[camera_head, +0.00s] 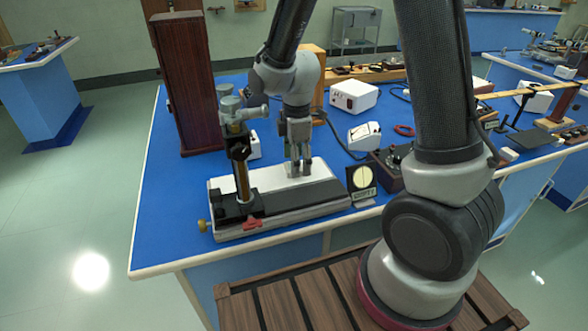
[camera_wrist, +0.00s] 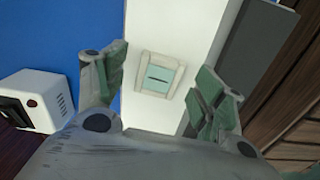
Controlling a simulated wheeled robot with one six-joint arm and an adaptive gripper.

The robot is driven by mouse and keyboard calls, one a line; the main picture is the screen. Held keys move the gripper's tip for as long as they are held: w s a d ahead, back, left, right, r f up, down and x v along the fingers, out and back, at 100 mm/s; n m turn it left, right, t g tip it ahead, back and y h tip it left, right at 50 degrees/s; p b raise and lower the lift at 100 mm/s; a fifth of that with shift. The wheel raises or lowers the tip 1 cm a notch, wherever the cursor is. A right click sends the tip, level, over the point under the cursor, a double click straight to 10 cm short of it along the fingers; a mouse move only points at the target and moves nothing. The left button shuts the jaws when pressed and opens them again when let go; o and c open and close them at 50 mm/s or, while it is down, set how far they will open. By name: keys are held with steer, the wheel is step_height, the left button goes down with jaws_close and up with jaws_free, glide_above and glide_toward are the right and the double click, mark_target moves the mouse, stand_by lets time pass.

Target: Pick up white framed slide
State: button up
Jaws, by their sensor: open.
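In the wrist view, the white framed slide (camera_wrist: 160,75) lies flat on a white surface. It has a pale square frame, a light green-grey centre and a short dark line across it. My gripper (camera_wrist: 172,78) is open, with one finger on each side of the slide in the picture and nothing held between them. In the head view, my gripper (camera_head: 301,168) points down over the white top of the instrument base (camera_head: 330,207). The slide cannot be made out there.
A microscope-like post (camera_head: 241,170) stands on the base left of my gripper. A tall brown wooden box (camera_head: 184,85) is behind it. A sign with a pale disc (camera_head: 362,180) stands at the base's right end. White boxes (camera_head: 354,96) sit farther back on the blue bench (camera_head: 165,225).

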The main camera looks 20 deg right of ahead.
steer(key=shift+f, duration=0.45)
steer(key=shift+c, duration=0.4)
steer(key=c, duration=1)
